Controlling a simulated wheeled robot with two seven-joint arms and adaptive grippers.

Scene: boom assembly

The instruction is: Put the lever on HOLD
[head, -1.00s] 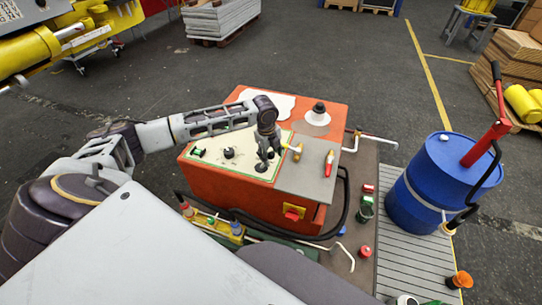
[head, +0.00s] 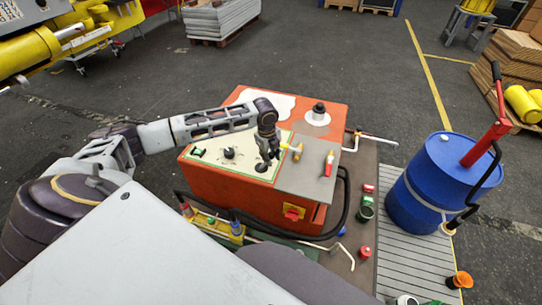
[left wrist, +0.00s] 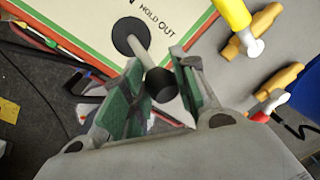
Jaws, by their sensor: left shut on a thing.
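The lever (left wrist: 140,40) is a pale rod with a black knob (left wrist: 159,84), rising from a round black base (left wrist: 130,36) on the cream panel (left wrist: 85,15). The words HOLD and OUT are printed beside it. In the left wrist view the knob is between the green-padded fingers of my left gripper (left wrist: 158,92), which is shut on it. The lever leans toward the gripper; its exact setting cannot be told. In the head view my left gripper (head: 268,152) is over the front right of the panel (head: 210,157) and largely hides the lever. My right gripper is out of view.
The panel tops an orange box (head: 225,192). Yellow-handled (head: 298,150) and red-handled (head: 329,162) valves stand close on its right. A black hose (head: 345,205) loops around its front corner. A blue drum (head: 440,185) stands on the right.

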